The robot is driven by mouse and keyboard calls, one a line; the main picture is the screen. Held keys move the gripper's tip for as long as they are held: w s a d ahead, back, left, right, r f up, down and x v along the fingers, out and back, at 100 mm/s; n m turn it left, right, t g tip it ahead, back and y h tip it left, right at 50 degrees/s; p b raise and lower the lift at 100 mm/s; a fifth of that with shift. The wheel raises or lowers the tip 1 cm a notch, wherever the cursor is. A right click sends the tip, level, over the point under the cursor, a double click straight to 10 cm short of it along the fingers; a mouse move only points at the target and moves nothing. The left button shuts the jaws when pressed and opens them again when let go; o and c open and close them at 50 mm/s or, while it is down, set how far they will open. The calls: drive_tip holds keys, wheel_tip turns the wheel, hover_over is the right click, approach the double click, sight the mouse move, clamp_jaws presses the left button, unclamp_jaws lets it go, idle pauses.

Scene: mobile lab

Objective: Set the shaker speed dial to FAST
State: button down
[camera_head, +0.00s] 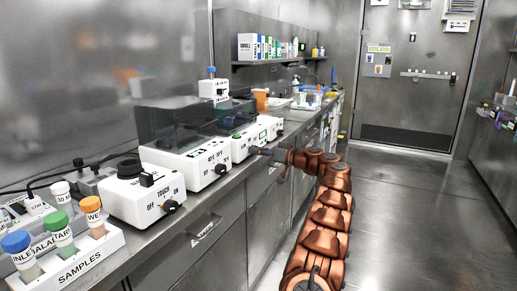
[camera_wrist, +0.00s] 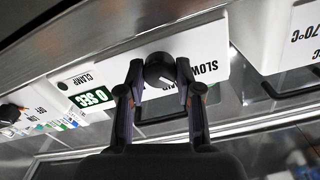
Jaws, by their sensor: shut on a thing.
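The shaker (camera_head: 241,148) is a white box on the left bench. Its front panel (camera_wrist: 115,77) shows upside down in the wrist view, with a green "0 SEC" display and the words "CLAMP" and "SLOW". The black round speed dial (camera_wrist: 160,70) has a white pointer line and sits beside "SLOW". The lettering below the dial is mostly hidden by my fingers. My gripper (camera_wrist: 160,72) has one finger on each side of the dial and is shut on it. In the head view my gripper (camera_head: 258,151) reaches the shaker's front, and the dial is hidden.
A "SAMPLES" rack (camera_head: 80,264) with capped tubes is at the front left. A white "70°C" device (camera_wrist: 285,35) is beside the shaker. The floor to the right is clear.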

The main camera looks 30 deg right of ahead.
drive_tip(key=m+p, duration=1.2)
drive_tip(key=m, duration=0.7)
drive_tip(key=shift+p, duration=0.35)
drive_tip(key=shift+m, duration=0.4)
drive_tip(key=c, duration=0.8)
unclamp_jaws()
drive_tip(key=shift+o, duration=0.2)
drive_tip(key=shift+f, duration=0.1)
